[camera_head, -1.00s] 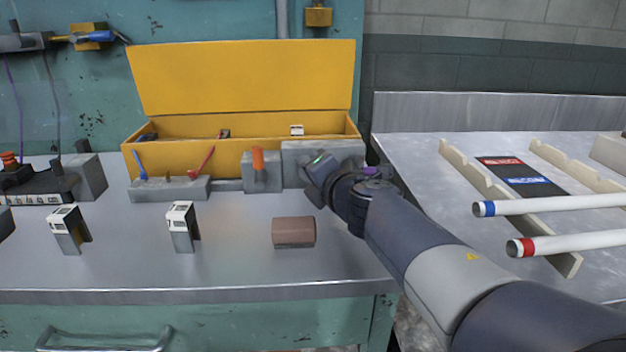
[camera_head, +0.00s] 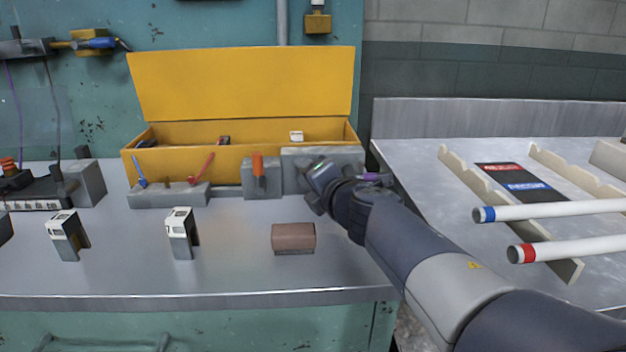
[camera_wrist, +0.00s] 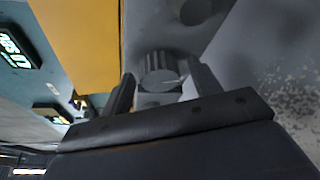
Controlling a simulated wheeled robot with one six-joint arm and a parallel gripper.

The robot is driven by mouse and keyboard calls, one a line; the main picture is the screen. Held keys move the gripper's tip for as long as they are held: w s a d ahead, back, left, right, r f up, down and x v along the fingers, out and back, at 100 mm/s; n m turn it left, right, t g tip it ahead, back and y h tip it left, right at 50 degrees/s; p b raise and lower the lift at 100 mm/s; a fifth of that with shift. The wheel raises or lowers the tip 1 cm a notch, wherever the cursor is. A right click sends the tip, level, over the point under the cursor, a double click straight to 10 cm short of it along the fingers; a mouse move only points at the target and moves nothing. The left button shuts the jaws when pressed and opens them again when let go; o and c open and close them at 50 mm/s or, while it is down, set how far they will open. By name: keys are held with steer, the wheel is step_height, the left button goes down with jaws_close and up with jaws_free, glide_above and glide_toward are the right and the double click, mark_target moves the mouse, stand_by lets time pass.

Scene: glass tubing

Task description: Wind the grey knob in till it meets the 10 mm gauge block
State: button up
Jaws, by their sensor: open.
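The grey ribbed knob (camera_wrist: 158,72) shows in the wrist view, between the two fingers of my gripper (camera_wrist: 163,88). The jaws are open, with a finger on either side of the knob; a gap shows at least on the left. A paler grey piece (camera_wrist: 155,100) shows just below the knob; I cannot tell whether it is the gauge block. In the head view my gripper (camera_head: 318,184) is at the grey fixture (camera_head: 300,155) at the back right of the bench, and hides the knob there. I cannot make out the 10 mm gauge block for certain.
A yellow open box (camera_head: 240,132) stands behind the fixture. A grey block with an orange lever (camera_head: 258,164) is just left of my gripper. A brown block (camera_head: 293,237) and two white-topped gauges (camera_head: 181,222) stand in front. Glass tubes (camera_head: 555,209) lie on the right table.

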steer(key=p+v, duration=0.4)
steer(key=v, duration=0.5)
steer(key=shift+s+d+r, duration=0.1)
steer(key=shift+s+r, duration=0.05)
steer(key=shift+s, duration=0.1)
steer(key=shift+s+d, duration=0.2)
steer(key=shift+s, duration=0.4)
steer(key=shift+w+a+f, duration=0.2)
steer(key=shift+w+f, duration=0.1)
steer(key=shift+w, duration=0.2)
steer(key=b+x, duration=0.4)
steer(key=x, duration=0.5)
steer(key=shift+w+a+r, duration=0.1)
steer(key=shift+w+a, duration=0.05)
steer(key=shift+w, duration=0.2)
steer(key=shift+r, duration=0.1)
